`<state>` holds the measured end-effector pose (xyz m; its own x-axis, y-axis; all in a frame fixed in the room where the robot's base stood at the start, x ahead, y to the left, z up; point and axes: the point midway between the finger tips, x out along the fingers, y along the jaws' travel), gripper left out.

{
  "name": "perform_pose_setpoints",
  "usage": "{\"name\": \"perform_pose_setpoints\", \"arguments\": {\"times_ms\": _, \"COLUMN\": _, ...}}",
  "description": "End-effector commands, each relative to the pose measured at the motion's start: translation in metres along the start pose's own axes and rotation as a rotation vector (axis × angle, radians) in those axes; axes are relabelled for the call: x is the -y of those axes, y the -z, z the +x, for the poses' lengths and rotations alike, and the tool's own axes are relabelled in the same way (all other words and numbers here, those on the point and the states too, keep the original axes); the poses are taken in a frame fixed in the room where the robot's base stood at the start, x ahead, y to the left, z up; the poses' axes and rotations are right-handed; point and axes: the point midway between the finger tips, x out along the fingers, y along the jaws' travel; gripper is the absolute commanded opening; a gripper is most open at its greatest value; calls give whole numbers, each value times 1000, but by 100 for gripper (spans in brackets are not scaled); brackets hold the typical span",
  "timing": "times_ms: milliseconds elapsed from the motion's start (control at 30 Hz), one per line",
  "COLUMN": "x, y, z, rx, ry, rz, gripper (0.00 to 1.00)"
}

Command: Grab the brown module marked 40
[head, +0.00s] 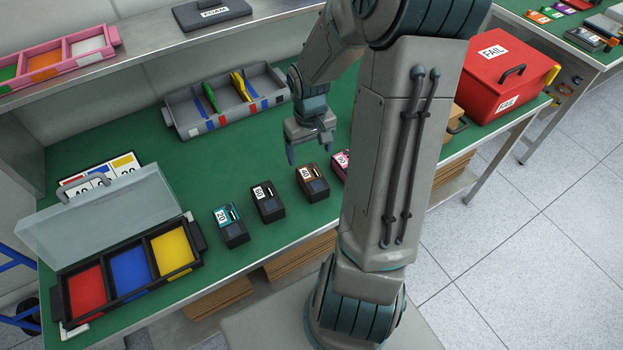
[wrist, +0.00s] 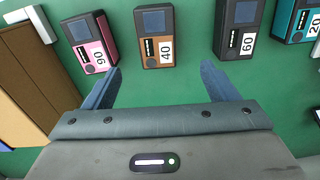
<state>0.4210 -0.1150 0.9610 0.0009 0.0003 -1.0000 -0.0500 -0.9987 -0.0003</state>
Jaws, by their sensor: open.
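The brown module marked 40 (head: 313,183) stands on the green bench top, in a row with other modules. In the wrist view the brown module (wrist: 154,36) lies ahead of my fingertips, between their lines, with its 40 label facing my gripper. My gripper (head: 311,150) is open and empty. It points down over the bench, just behind the brown module in the head view. In the wrist view both fingers of my gripper (wrist: 161,67) show apart, with bare green surface between them. No finger visibly touches the module.
A pink module (wrist: 94,43) and a dark module marked 60 (wrist: 238,28) flank the brown one closely. A teal module (head: 230,225) stands farther left. A grey bin (head: 228,103) is behind, a lidded tray (head: 130,285) front left, a red FAIL box (head: 495,80) right.

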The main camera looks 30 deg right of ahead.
Motion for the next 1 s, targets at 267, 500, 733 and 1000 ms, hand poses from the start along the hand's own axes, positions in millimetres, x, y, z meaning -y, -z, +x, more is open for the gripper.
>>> {"name": "perform_pose_setpoints", "arguments": {"times_ms": 267, "x": 1, "y": -1, "z": 52, "rx": 4, "ry": 1, "rz": -2, "gripper": 80}}
{"name": "perform_pose_setpoints", "arguments": {"times_ms": 500, "x": 0, "y": -2, "z": 67, "rx": 1, "ry": 0, "rz": 0, "gripper": 80}}
{"name": "perform_pose_setpoints", "arguments": {"times_ms": 733, "x": -4, "y": -8, "z": 98, "rx": 5, "ry": 2, "rz": -2, "gripper": 80}}
{"name": "perform_pose_setpoints", "arguments": {"times_ms": 1000, "x": -4, "y": -6, "z": 115, "rx": 0, "ry": 0, "rz": -1, "gripper": 80}}
